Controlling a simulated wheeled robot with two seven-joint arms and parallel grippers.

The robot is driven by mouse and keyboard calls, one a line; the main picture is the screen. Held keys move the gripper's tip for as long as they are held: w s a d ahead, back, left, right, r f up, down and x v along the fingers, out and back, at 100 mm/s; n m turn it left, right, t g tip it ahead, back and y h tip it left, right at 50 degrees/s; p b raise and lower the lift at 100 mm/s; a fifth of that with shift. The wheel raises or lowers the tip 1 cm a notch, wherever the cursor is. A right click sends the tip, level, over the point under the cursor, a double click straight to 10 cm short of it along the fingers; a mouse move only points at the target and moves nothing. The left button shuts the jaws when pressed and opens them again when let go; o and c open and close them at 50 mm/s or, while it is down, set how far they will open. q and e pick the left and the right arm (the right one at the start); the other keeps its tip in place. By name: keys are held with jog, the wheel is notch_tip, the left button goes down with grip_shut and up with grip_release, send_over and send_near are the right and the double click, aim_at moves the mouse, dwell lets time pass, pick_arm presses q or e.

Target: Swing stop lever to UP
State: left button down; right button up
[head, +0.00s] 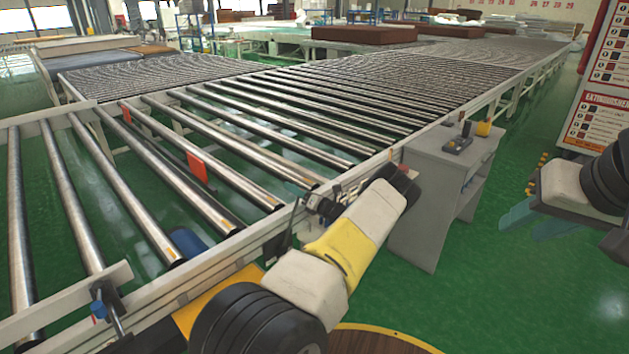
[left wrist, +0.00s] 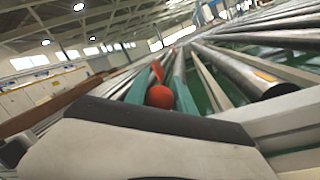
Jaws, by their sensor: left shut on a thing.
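In the left wrist view, a round red knob (left wrist: 159,97), seemingly the stop lever's, sits between the two teal fingers of my left gripper (left wrist: 163,84), which are shut on it. The lever's shaft is hidden there, so I cannot tell its angle. My right gripper (head: 521,230) is open and empty over the green floor at the right.
The roller conveyor (head: 215,262) runs from front left to back right, with red plates (head: 197,166) between rollers. A grey control stand (head: 425,195) stands close beyond my left arm. A sign board (head: 603,85) is at the right.

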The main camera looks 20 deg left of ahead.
pick_arm(q)
jog(key=shift+w+d+f, duration=0.1)
jog(key=shift+w+d, duration=0.05)
jog(key=shift+w, duration=0.1)
jog(key=c, duration=1.1)
grip_release()
jog(key=shift+w+d+f, duration=0.1)
jog(key=shift+w, duration=0.05)
jog(key=shift+o, duration=0.2)
jog(key=v, duration=0.7)
jog(key=shift+d, duration=0.3)
